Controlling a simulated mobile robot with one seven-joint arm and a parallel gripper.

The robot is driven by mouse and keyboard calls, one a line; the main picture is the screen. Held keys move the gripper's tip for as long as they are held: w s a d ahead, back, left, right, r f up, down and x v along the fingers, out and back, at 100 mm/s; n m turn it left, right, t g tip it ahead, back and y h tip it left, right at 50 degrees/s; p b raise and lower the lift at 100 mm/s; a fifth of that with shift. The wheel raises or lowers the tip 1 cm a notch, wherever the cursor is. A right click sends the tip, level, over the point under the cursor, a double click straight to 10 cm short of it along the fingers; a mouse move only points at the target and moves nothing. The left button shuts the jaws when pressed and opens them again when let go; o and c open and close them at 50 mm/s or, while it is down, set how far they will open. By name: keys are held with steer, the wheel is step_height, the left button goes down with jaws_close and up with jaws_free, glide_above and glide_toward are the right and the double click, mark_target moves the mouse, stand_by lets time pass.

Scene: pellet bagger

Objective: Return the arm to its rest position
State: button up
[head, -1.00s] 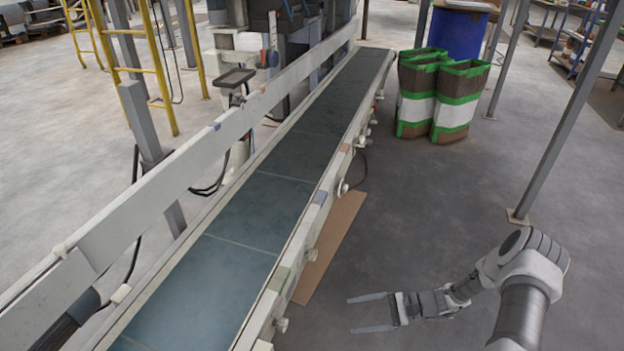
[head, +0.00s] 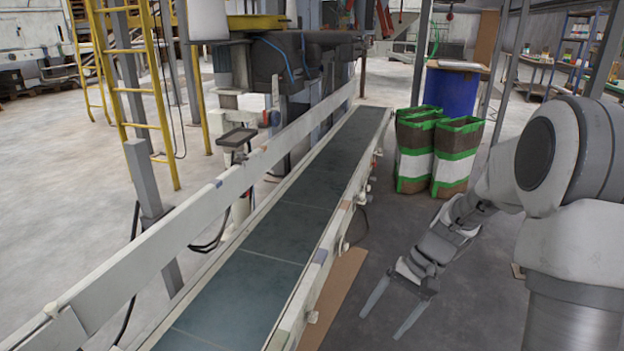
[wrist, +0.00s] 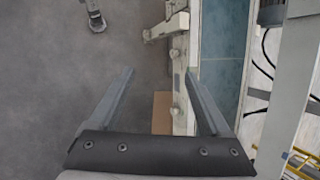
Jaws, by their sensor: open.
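My gripper (head: 388,308) is at the lower right of the head view, to the right of the conveyor and apart from it. Its two long grey fingers are spread and point down toward the lower left. Nothing is between them. The wrist view also shows my gripper (wrist: 163,88) open and empty, with the floor and the conveyor's side rail beyond the fingers. My arm rises at the right side of the head view, bent at the elbow.
The conveyor (head: 265,253) with a dark green belt runs from bottom left to the back. Brown, green and white bags (head: 455,157) and a blue drum (head: 452,92) stand beyond my gripper. A cardboard sheet (head: 338,290) lies beside the conveyor. A yellow ladder (head: 134,75) stands left.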

steer(key=s+r+n+t+h, duration=0.45)
steer(key=s+r+t, duration=0.25)
steer(key=s+r, duration=1)
step_height(320, 180, up, 24)
steer(key=p, duration=2.3)
steer(key=shift+w+a+h, duration=0.25)
steer(key=shift+w+h, duration=0.05)
steer(key=shift+h, duration=0.15)
stand_by(1.8)
